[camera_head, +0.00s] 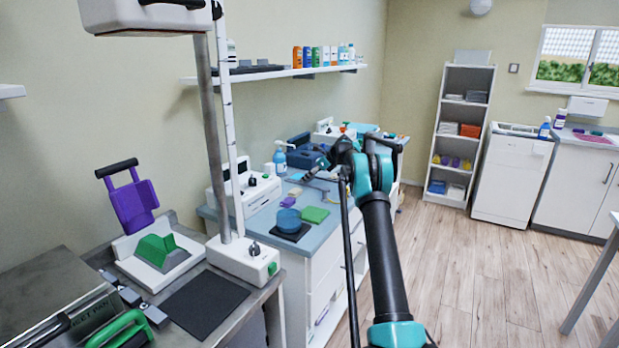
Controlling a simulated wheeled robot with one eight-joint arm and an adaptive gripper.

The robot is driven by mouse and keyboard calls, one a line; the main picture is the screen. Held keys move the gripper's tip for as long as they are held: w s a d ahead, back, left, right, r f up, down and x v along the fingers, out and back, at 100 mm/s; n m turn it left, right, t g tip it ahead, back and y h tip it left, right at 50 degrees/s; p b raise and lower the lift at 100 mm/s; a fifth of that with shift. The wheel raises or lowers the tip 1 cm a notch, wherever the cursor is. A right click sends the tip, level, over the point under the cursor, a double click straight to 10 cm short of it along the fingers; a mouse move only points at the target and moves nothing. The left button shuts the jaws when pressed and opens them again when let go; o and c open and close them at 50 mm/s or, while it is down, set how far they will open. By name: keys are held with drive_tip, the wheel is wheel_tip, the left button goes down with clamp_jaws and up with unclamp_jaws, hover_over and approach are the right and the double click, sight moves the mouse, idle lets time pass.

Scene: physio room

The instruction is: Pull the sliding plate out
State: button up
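I cannot tell for certain which part is the sliding plate. A flat dark square plate (205,303) lies on the grey bench at the lower left, in front of a white device base (243,258) with a dark knob and a post. Beside it is a white unit (150,262) with a green wedge-shaped block (165,252). A purple piece with a black handle (135,203) stands behind that. My gripper (312,174) is small and dark at the end of my arm, over the blue-topped counter, well away from the dark plate. Its finger opening is unclear.
A grey box with lettering (62,328) and a green handle (120,330) stand at the lower left. The counter (262,222) holds a blue round container (288,220), a green pad (315,214) and a spray bottle (280,158). The wooden floor (480,290) at right is clear.

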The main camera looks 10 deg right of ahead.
sight(334, 188)
drive_tip(key=shift+c, duration=0.5)
drive_tip(key=c, duration=1.6)
drive_tip(key=s+d, duration=0.2)
drive_tip(key=d, duration=0.1)
drive_tip(key=s+d, duration=0.3)
drive_tip(key=d, duration=0.1)
drive_tip(key=s+d, duration=0.2)
drive_tip(key=d, duration=0.1)
drive_tip(key=shift+s+d+f, duration=0.1)
drive_tip(key=shift+s+d, duration=0.05)
drive_tip(key=shift+s, duration=0.15)
drive_tip(key=o, duration=1.7)
drive_tip(key=v, duration=1.2)
